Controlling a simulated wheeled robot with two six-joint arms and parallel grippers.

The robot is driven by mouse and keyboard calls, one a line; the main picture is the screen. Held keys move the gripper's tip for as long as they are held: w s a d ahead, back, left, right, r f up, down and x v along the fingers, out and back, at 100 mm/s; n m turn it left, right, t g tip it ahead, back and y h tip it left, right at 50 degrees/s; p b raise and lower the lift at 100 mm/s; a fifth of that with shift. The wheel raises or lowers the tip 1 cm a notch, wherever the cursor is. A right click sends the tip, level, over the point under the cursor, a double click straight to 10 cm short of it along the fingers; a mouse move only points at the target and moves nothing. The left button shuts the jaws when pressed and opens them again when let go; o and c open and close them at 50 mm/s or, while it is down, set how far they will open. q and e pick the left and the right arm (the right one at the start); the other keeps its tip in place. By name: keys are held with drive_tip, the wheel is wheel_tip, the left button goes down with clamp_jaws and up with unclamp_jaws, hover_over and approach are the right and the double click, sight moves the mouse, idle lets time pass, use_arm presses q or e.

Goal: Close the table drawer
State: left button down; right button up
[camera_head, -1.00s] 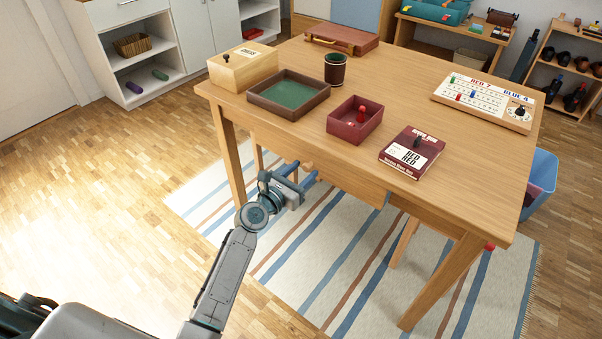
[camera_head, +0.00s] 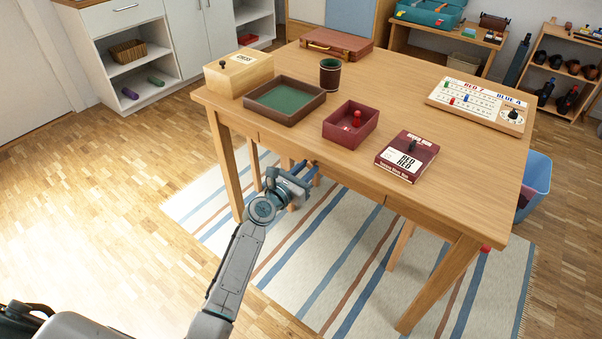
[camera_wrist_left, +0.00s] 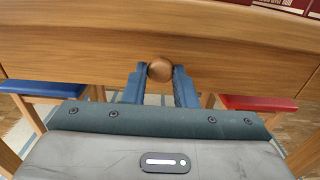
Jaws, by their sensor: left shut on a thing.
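The wooden table (camera_head: 400,105) has a drawer whose front (camera_head: 340,176) lies in the apron under the near edge. It looks about flush with the apron; a small gap cannot be ruled out. In the left wrist view the drawer front (camera_wrist_left: 240,60) fills the upper part, with thin seams at both sides. Its round wooden knob (camera_wrist_left: 160,70) sits between the two blue fingers of my left gripper (camera_wrist_left: 160,82), which is shut on it. In the head view my left gripper (camera_head: 308,172) is at the drawer front, its tips partly hidden below the edge. My right gripper is not in view.
On the tabletop stand a chess box (camera_head: 240,73), a green-lined tray (camera_head: 285,95), a dice cup (camera_head: 330,73), a red open box (camera_head: 351,124), a card box (camera_head: 407,156) and a scoreboard (camera_head: 478,105). Stools show under the table. A striped rug (camera_head: 330,255) lies below.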

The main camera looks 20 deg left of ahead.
use_arm(q)
drive_tip(key=shift+w+r, duration=0.1)
drive_tip(key=shift+r, duration=0.05)
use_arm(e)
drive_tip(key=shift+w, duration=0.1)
use_arm(q)
drive_tip(key=c, duration=1.4)
unclamp_jaws()
drive_tip(key=shift+o, duration=1.1)
drive_tip(key=shift+w, duration=0.1)
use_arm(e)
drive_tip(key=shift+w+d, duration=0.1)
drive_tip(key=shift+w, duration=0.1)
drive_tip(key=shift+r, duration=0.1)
use_arm(q)
drive_tip(key=p+v, duration=0.1)
drive_tip(key=v, duration=0.9)
drive_tip(key=shift+s, duration=0.4)
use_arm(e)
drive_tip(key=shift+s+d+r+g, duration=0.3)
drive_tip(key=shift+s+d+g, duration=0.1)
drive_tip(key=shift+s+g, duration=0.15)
use_arm(q)
drive_tip(key=shift+a, duration=0.1)
